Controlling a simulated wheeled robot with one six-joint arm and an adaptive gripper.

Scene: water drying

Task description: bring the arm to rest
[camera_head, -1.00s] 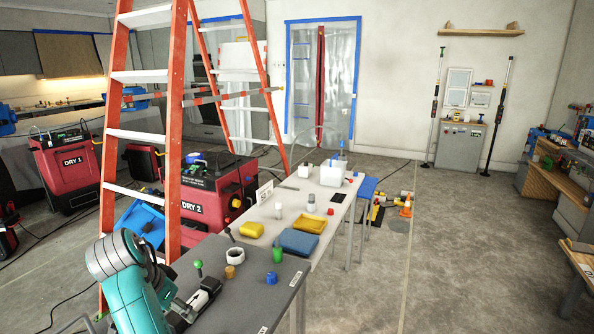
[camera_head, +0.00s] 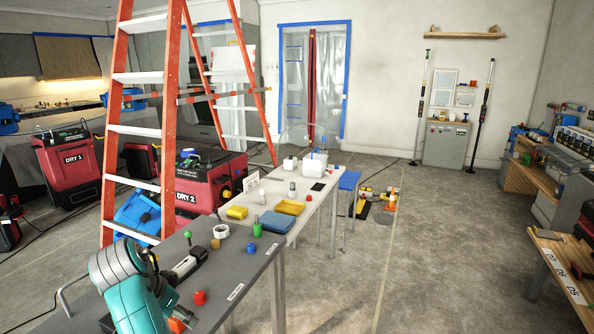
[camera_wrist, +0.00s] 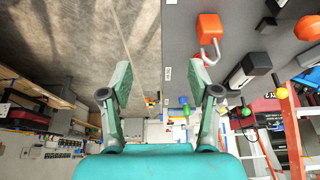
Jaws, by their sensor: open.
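My teal arm (camera_head: 130,285) shows at the lower left of the head view, folded beside the dark grey table (camera_head: 240,268). The gripper end is hidden in that view. In the wrist view my gripper (camera_wrist: 160,78) has its two fingers spread wide apart, with nothing between them. An orange padlock (camera_wrist: 209,28) lies on the grey tabletop beyond the right finger, apart from it.
The dark table holds a red knob (camera_head: 200,297), a white ring (camera_head: 221,231) and a green-knobbed lever (camera_head: 188,236). A white table (camera_head: 300,210) stands behind it. An orange ladder (camera_head: 172,120) rises at left. The floor (camera_head: 430,250) at right is mostly open.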

